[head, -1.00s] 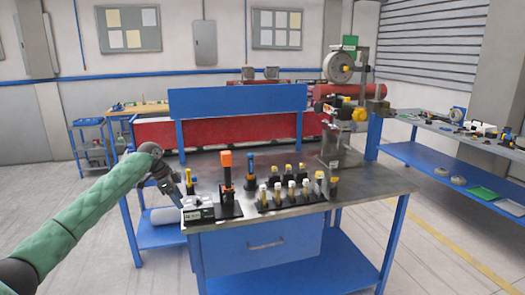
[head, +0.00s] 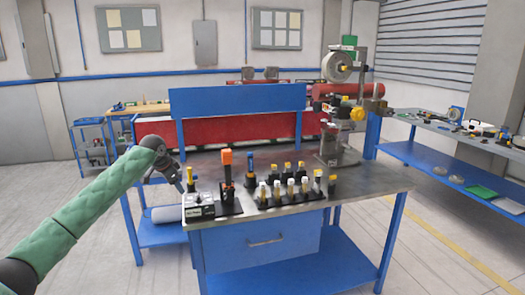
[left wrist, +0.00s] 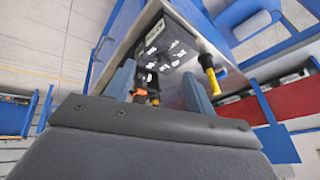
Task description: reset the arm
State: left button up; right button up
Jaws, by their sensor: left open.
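My left arm comes in from the left in the head view, with its green sleeve. My left gripper (head: 180,186) is at the left end of the workbench (head: 385,182), close to the small dark box with a light-marked top (head: 200,207). In the left wrist view the two blue-grey fingers of the left gripper (left wrist: 158,88) are spread apart, with no object held between them. The dark box with white labels (left wrist: 165,45) shows beyond the fingers, and a yellow-topped tool (left wrist: 208,70) stands beside the right finger. My right gripper is not in view.
An orange-topped tool (head: 227,158) stands right of the box. A machine with a reel (head: 337,66) stands at the back right. The bench's right front is clear.

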pick_arm(q)
jog(key=d+r+n+t+y, duration=0.1)
jog(key=d+r+n+t, duration=0.1)
jog(key=d+r+t, duration=0.4)
jog(key=s+d+f+n, duration=0.1)
jog(key=s+d+f, duration=0.3)
jog(key=f, duration=0.4)
jog(key=s+d+f+n+g, duration=0.2)
jog(key=s+f, duration=1.5)
jog(key=f, duration=0.4)
jog(key=s+d+f+n+g, duration=0.2)
jog(key=s+f+g, duration=0.1)
jog(key=s+f, duration=1.55)
jog(key=s+d+f+g, duration=0.1)
jog(key=s+f+g, duration=0.1)
jog(key=s+f, duration=0.7)
jog(key=s+d+f+g, duration=0.1)
jog(key=s+f, duration=0.8)
jog(key=s, duration=1.1)
jog(key=shift+d+f+n+g, duration=0.15)
jog(key=shift+d+n+g, duration=0.15)
jog(key=shift+g, duration=0.4)
jog(key=shift+a, duration=0.1)
